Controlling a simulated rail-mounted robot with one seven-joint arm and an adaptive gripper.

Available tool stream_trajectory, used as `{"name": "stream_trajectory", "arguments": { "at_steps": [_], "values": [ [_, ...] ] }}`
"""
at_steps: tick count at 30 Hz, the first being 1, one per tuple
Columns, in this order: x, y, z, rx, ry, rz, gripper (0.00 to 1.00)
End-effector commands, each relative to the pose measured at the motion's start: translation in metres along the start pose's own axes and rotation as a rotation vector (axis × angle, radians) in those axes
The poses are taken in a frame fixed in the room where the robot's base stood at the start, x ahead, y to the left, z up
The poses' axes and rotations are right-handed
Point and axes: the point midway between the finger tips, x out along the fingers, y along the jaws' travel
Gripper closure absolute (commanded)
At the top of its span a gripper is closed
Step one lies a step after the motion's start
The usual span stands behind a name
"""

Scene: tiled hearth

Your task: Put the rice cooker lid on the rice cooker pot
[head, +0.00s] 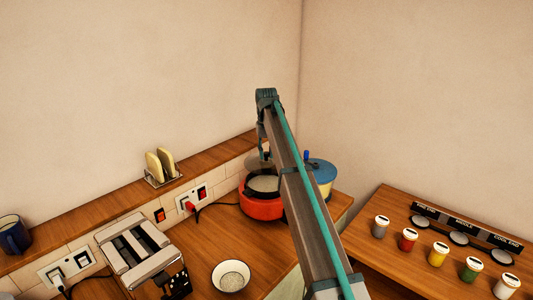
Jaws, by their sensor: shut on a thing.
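The rice cooker pot (262,207) is red with a dark rim and a pale inside, standing on the wooden counter near the back corner. Its right side is hidden behind my arm. My gripper (264,152) hangs down from the arm's far end, above the pot's back part. It is shut on what looks like the rice cooker lid (254,162), a greyish, glassy disc. The lid is above the back of the pot, apart from the opening at the front. My arm hides its right part, and its exact tilt is hard to tell.
A cream pot with a blue lid (321,168) stands right of the cooker, partly behind my arm. A toaster (143,253) and white bowl (231,276) are nearer. A raised ledge holds a toast rack (162,178). Several jars (438,253) stand on the right table.

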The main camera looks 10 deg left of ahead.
Motion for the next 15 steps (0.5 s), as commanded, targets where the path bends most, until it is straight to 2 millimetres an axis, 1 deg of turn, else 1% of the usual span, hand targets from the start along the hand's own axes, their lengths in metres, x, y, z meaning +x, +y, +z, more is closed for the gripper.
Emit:
{"name": "stream_trajectory", "arguments": {
  "at_steps": [5, 15],
  "values": [
    [-0.002, 0.000, 0.000, -0.013, 0.000, -0.001, 1.00],
    [0.016, 0.000, 0.000, -0.016, 0.001, -0.001, 1.00]
  ]
}}
